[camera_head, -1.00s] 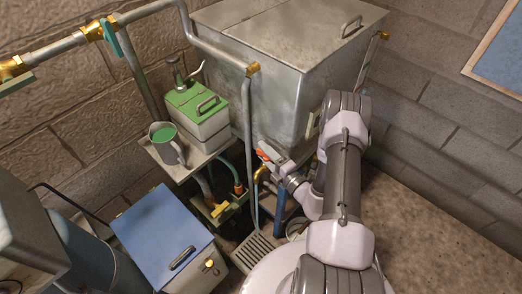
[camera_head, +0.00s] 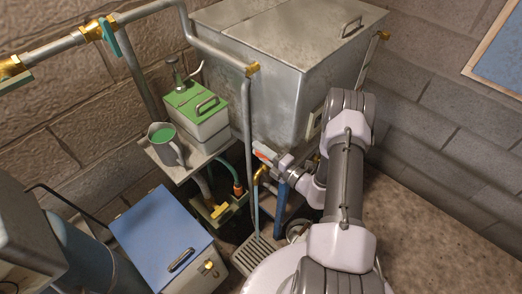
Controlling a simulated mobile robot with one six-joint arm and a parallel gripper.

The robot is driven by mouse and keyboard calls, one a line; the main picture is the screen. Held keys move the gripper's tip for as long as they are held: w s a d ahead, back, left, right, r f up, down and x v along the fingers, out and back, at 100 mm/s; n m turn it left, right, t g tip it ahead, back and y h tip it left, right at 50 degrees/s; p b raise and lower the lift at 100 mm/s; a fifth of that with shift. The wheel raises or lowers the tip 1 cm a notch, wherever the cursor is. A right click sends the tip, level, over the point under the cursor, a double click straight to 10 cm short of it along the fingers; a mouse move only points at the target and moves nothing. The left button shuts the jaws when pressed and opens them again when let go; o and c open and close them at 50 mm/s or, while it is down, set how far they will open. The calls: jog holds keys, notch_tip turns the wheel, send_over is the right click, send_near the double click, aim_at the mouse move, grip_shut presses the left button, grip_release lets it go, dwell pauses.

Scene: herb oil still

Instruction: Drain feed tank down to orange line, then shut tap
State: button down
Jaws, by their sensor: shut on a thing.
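The feed tank appears to be the large grey metal tank (camera_head: 285,85) with a lidded top at the back. A pale framed strip (camera_head: 315,123), perhaps its level gauge, shows on its front beside my arm. I cannot make out the liquid level or an orange line. Below the tank's lower left edge is a brass tap (camera_head: 259,174) with an orange-red handle (camera_head: 260,154). My gripper (camera_head: 265,153) is shut on this handle, its fingers covering part of it.
A shelf with a green-topped box (camera_head: 197,105) and a grey jug (camera_head: 164,143) stands left. A blue-lidded box (camera_head: 163,235) is in front. Floor at right is clear.

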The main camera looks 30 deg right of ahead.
jog(key=n+y, duration=0.1)
jog(key=n+g+y, duration=0.1)
jog(key=shift+s+a+y, duration=0.1)
jog(key=shift+a+y, duration=0.15)
jog(key=shift+y, duration=0.15)
jog(key=c, duration=1.2)
grip_release()
jog(key=p+v, duration=0.2)
jog(key=v, duration=1.5)
jog(key=shift+d+r, duration=0.2)
jog(key=shift+r, duration=0.05)
jog(key=shift+s, duration=0.15)
